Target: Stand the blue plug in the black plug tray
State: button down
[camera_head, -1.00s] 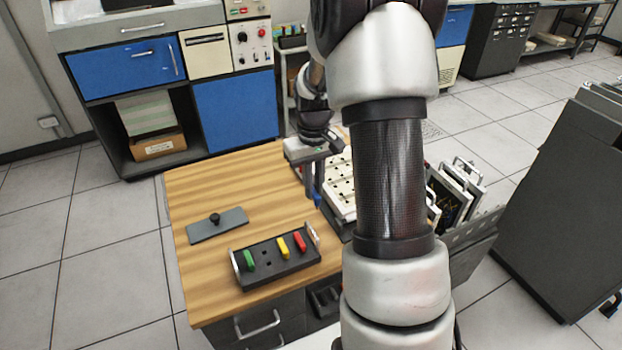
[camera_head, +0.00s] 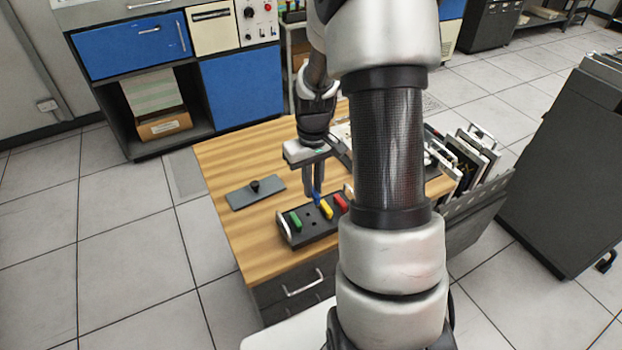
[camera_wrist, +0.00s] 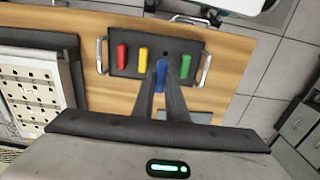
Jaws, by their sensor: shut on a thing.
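The black plug tray (camera_head: 311,234) lies on the wooden table, with a metal handle at each end. A green plug (camera_head: 295,221), a yellow plug (camera_head: 326,209) and a red plug (camera_head: 341,203) stand in it. My gripper (camera_head: 314,190) points down and is shut on the blue plug (camera_head: 317,198), over the tray between green and yellow. In the wrist view the blue plug (camera_wrist: 160,76) hangs between the fingers, beside a dark hole (camera_wrist: 163,57) in the tray (camera_wrist: 130,42). I cannot tell whether its lower end touches the tray.
A grey plate with a black knob (camera_head: 256,191) lies on the table left of the tray. A cream perforated panel (camera_wrist: 28,92) shows at the left of the wrist view. A rack of upright boards (camera_head: 470,155) stands right of my arm.

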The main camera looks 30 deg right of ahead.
jog(key=shift+s+a+f+b, duration=0.1)
jog(key=shift+a+f+b, duration=0.15)
jog(key=shift+f+b, duration=0.9)
jog(key=shift+s+a+f+b, duration=0.15)
jog(key=shift+f+b, duration=0.55)
jog(key=shift+f, duration=0.85)
jog(key=shift+f+b, duration=1)
jog(key=shift+f, duration=0.4)
jog(key=c, duration=1.7)
grip_release()
jog(key=shift+w, duration=0.1)
jog(key=shift+r, duration=0.15)
notch_tip(320, 180, up, 17)
jog(key=shift+r+p, duration=0.1)
jog(key=shift+p, duration=0.95)
